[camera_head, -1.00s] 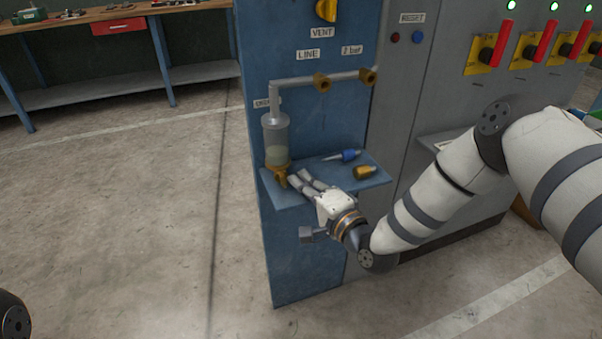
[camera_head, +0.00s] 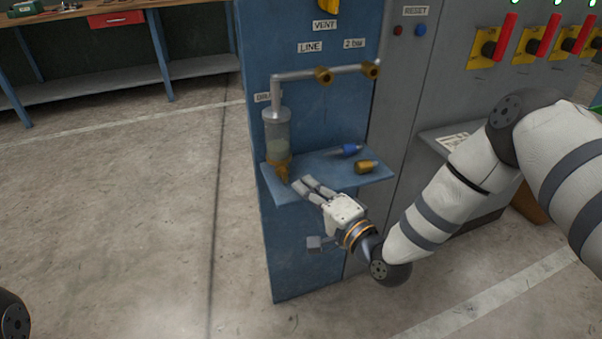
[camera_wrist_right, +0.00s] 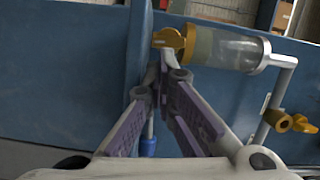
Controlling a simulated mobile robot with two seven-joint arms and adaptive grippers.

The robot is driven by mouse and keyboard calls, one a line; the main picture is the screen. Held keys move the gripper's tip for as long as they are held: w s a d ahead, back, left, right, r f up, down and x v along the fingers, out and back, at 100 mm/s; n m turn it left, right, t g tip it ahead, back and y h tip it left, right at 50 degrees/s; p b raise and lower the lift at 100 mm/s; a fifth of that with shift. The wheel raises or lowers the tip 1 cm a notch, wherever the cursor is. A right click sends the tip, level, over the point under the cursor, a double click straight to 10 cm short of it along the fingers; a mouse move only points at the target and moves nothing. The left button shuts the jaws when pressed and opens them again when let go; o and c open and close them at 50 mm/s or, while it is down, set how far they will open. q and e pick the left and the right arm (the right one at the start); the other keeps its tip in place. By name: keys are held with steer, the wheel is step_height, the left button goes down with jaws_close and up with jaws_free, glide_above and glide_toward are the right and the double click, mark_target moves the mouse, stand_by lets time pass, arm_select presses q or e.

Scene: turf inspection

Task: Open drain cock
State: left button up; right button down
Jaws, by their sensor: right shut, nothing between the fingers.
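The drain cock is a small yellow valve (camera_head: 281,172) under the clear filter bowl (camera_head: 277,136) on the blue panel. My right gripper (camera_head: 298,183) is shut and empty, just right of and below the cock, at the shelf's front edge. In the wrist view its fingertips (camera_wrist_right: 166,70) meet just below the lever; I cannot tell whether they touch it. My left gripper is out of view.
The blue shelf (camera_head: 330,184) holds a yellow-capped fitting (camera_head: 366,167) and a blue-handled tool (camera_head: 346,150). A grey pipe (camera_head: 300,78) with yellow fittings (camera_head: 323,75) runs above. A grey cabinet (camera_head: 412,95) with red-handled switches stands right. Open floor (camera_head: 130,220) lies left.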

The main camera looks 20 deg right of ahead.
steer(key=v, duration=0.5)
steer(key=shift+w+d, duration=0.15)
steer(key=shift+d, duration=0.15)
steer(key=c, duration=2)
jaws_free()
steer(key=shift+r, duration=0.1)
steer(key=o, duration=0.3)
steer(key=shift+s+a+r+n+h, duration=0.2)
steer(key=shift+s+n+h, duration=0.15)
steer(key=shift+n, duration=0.15)
steer(key=n+h+p, duration=0.2)
steer(key=n+h, duration=0.2)
steer(key=n, duration=1)
glide_toward(286, 175)
steer(key=shift+t, duration=0.4)
steer(key=w, duration=0.5)
steer(key=w+f, duration=0.1)
steer(key=w, duration=0.1)
steer(key=shift+w+a+b, duration=0.1)
steer(key=shift+w+b, duration=0.3)
steer(key=shift+w+r, duration=0.1)
steer(key=shift+w, duration=0.4)
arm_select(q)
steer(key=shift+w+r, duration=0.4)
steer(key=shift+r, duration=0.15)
arm_select(e)
jaws_close()
